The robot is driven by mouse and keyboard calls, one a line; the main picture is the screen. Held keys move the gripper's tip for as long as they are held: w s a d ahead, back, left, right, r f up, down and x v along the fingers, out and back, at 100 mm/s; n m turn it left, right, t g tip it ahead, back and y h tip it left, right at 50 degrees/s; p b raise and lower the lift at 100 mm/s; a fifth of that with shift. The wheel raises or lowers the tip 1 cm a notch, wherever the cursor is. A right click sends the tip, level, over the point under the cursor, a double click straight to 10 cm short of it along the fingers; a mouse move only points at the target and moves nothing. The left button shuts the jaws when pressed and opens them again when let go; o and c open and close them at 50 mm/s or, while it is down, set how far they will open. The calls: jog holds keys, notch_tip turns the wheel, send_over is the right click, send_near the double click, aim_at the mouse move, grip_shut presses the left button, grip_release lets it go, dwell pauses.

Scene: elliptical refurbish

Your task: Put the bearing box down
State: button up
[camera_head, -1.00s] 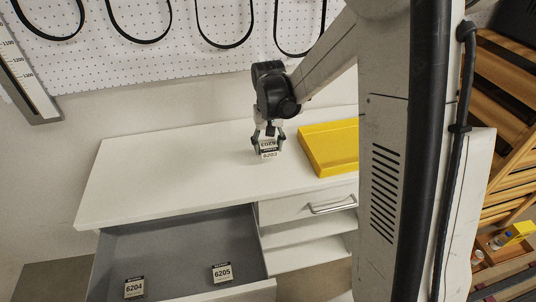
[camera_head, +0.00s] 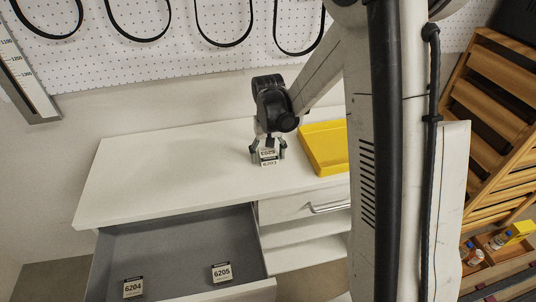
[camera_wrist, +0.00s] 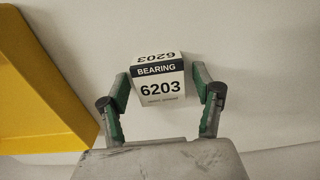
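The bearing box (camera_head: 268,162) is a small white box with a dark band, marked 6203. It stands on the white worktop (camera_head: 180,165), left of the yellow tray. In the wrist view the box (camera_wrist: 160,85) sits between my fingertips, with its label facing the camera. My gripper (camera_head: 268,152) is over the box. In the wrist view my gripper (camera_wrist: 162,82) has green-padded fingers on both sides of the box, with narrow gaps visible, so it looks slightly open. The box's underside is hidden.
The yellow tray (camera_head: 325,150) is close on the right. Below the worktop an open grey drawer (camera_head: 180,245) holds boxes 6204 (camera_head: 133,288) and 6205 (camera_head: 222,272). A pegboard (camera_head: 150,60) with black belts is behind. The worktop's left side is clear.

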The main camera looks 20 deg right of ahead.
aim_at(268, 153)
notch_tip(268, 153, up, 12)
jog(key=p, duration=0.1)
jog(key=s+a+r+t, duration=0.1)
jog(key=s+r+t, duration=0.1)
jog(key=s, duration=0.5)
jog(key=s+a+r+n+t, duration=0.1)
jog(key=s+a+r+t, duration=0.1)
jog(key=s+r, duration=0.2)
jog(key=s+a+r+t, duration=0.1)
jog(key=s+r, duration=0.3)
jog(key=s, duration=0.6)
jog(key=shift+s+a+n+t, duration=0.15)
jog(key=shift+a+n+t, duration=0.15)
jog(key=shift+t, duration=0.4)
jog(key=shift+o, duration=0.5)
jog(key=shift+s+a+f+t, duration=0.1)
jog(key=shift+s+f+t, duration=0.1)
jog(key=shift+s, duration=0.2)
jog(key=shift+s+f+t, duration=0.1)
jog(key=shift+s+t, duration=0.1)
jog(key=shift+s, duration=0.15)
